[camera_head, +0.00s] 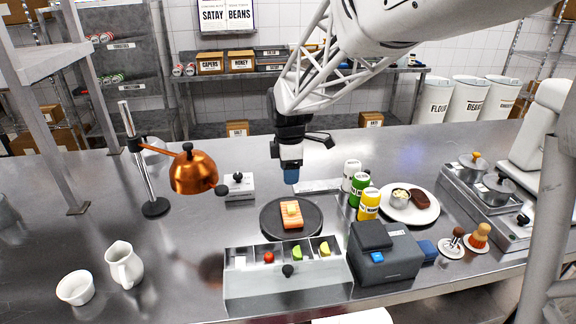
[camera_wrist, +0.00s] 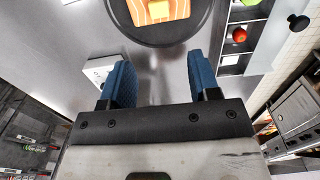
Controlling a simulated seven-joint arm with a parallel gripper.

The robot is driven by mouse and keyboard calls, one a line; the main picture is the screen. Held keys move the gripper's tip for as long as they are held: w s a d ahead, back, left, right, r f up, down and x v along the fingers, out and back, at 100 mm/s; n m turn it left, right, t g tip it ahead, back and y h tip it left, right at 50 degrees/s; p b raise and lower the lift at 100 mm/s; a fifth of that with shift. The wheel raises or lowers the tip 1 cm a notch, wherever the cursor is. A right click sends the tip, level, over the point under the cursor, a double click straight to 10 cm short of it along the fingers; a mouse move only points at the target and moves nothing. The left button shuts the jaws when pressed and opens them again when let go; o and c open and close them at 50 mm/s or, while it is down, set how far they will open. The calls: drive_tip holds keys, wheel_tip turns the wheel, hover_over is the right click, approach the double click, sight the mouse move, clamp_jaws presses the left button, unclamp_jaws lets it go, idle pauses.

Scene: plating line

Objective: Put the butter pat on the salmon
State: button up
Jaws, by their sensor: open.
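The salmon (camera_head: 291,220) is an orange, striped block on a round dark plate (camera_head: 272,230). The butter pat (camera_head: 291,208), a small pale yellow block, rests on top of the salmon. My gripper (camera_head: 291,176) is above the table behind the plate, pointing down. Its blue fingers are apart and nothing is between them in the wrist view (camera_wrist: 160,78). The salmon also shows at the top of the wrist view (camera_wrist: 134,14), with the butter pat (camera_wrist: 158,10) on it, clear of my fingers.
A metal bin (camera_head: 285,291) with red, green and yellow pieces stands in front of the plate. A copper lamp (camera_head: 193,172) is at left. Bottles (camera_head: 369,204) and a white plate (camera_head: 420,215) are at right. The left table is fairly clear.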

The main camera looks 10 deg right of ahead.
drive_tip(key=s+d+r+m+t, duration=0.1)
drive_tip(key=s+d+m, duration=0.1)
drive_tip(key=s+m, duration=0.4)
drive_tip(key=s+d+r+m, duration=0.2)
drive_tip(key=s+m, duration=0.4)
drive_tip(key=s, duration=0.9)
drive_tip(key=s+d+r+m+t, duration=0.1)
drive_tip(key=s+d+r+m, duration=0.1)
drive_tip(key=s+m, duration=0.4)
drive_tip(key=s+d, duration=0.1)
drive_tip(key=s, duration=0.4)
drive_tip(key=shift+r+t, duration=0.15)
drive_tip(key=shift+t, duration=0.15)
